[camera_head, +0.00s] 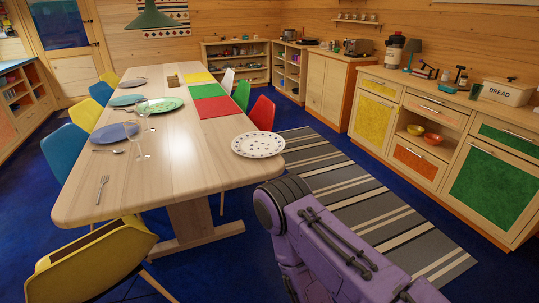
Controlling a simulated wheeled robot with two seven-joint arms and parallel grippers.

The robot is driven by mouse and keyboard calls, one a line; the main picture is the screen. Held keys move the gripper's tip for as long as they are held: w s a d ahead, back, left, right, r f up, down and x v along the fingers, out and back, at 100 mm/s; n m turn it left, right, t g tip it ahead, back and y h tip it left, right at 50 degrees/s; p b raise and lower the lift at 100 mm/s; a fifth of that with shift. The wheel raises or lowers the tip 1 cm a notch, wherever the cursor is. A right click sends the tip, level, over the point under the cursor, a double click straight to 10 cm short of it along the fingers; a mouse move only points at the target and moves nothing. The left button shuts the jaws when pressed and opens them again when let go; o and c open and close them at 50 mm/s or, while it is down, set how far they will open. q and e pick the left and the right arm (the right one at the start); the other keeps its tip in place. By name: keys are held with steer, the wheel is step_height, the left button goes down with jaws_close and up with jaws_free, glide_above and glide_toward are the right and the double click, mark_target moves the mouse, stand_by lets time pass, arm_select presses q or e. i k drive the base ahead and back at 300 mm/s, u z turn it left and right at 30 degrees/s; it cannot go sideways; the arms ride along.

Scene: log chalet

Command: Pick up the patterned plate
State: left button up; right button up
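The patterned plate (258,144) is white with dark dots around its rim. It lies flat near the right edge of the long wooden table (185,170). My purple arm reaches in from the bottom right, and its near joint is just below the plate in the picture, apart from it. No gripper fingers show in this view, so neither gripper can be seen.
Chairs stand along both sides of the table, with a yellow one (95,262) at the near end. Blue plates, a green plate (159,105), glasses and forks lie on the table. A striped rug (350,200) and cabinets are to the right.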

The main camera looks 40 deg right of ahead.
mark_target(254, 144)
steer(key=z, duration=0.75)
steer(key=i, duration=0.4)
steer(key=z, duration=0.9)
steer(key=i, duration=1.75)
steer(key=u, duration=0.6)
